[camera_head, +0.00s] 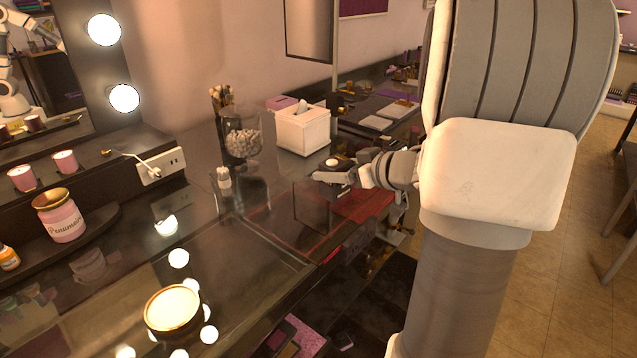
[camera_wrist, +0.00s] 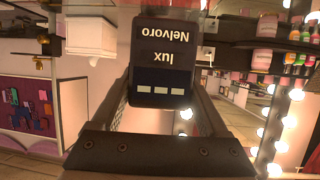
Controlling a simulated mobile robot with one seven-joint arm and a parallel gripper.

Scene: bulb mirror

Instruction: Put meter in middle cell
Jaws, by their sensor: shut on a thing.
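The meter (camera_wrist: 162,62) is a dark block with the words "Nelvoro lux" and a row of pale squares, upside down in the wrist view. My gripper (camera_wrist: 164,85) is shut on it, one finger on each side. A red-lined area (camera_head: 372,206) shows under and beside my gripper. My arm covers part of it, and I cannot make out its cells.
A white tissue box (camera_head: 302,131) stands behind my gripper. The counter's middle is mostly clear.

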